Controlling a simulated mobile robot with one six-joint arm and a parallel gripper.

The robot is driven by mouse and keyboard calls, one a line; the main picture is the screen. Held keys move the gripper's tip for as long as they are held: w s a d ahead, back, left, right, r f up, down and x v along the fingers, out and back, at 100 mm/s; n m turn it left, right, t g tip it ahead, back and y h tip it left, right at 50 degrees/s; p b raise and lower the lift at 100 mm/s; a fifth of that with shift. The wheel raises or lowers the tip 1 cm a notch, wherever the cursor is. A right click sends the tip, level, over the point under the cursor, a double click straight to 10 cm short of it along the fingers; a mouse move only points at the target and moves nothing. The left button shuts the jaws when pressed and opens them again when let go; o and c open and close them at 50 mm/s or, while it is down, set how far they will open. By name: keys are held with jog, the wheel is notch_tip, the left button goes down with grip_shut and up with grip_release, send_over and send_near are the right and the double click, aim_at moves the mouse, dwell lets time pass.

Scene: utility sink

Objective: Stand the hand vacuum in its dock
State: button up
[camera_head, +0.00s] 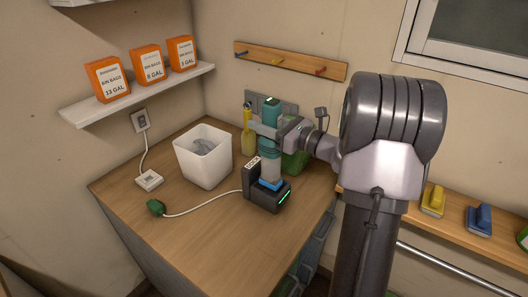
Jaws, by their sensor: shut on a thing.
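The hand vacuum (270,168) is teal with a clear grey lower body and stands upright at the middle of the counter. Its lower end is at the black dock (262,200), which has a green light strip on its front. The vacuum appears to be in or just over the dock; I cannot tell if it is fully seated. My gripper (264,129) is shut on the upper part of the vacuum, coming in from the right. The fingertips are partly hidden by the vacuum.
A white bin (203,157) with grey contents stands left of the vacuum. A yellow bottle (248,138) and a green container (296,162) are behind it. A white cord runs from the dock to a green plug (156,208) near a white socket block (149,180). The front counter is clear.

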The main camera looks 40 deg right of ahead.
aim_at(263, 140)
notch_tip(263, 140, down, 7)
jog(key=shift+r+b, duration=0.2)
jog(key=shift+b, duration=0.85)
jog(key=shift+r, duration=0.15)
jog(key=o, duration=1.4)
jog(key=shift+f, duration=0.2)
jog(key=shift+r, duration=0.3)
jog(key=p+v, duration=0.3)
jog(key=v, duration=0.9)
jog(key=shift+f, duration=0.15)
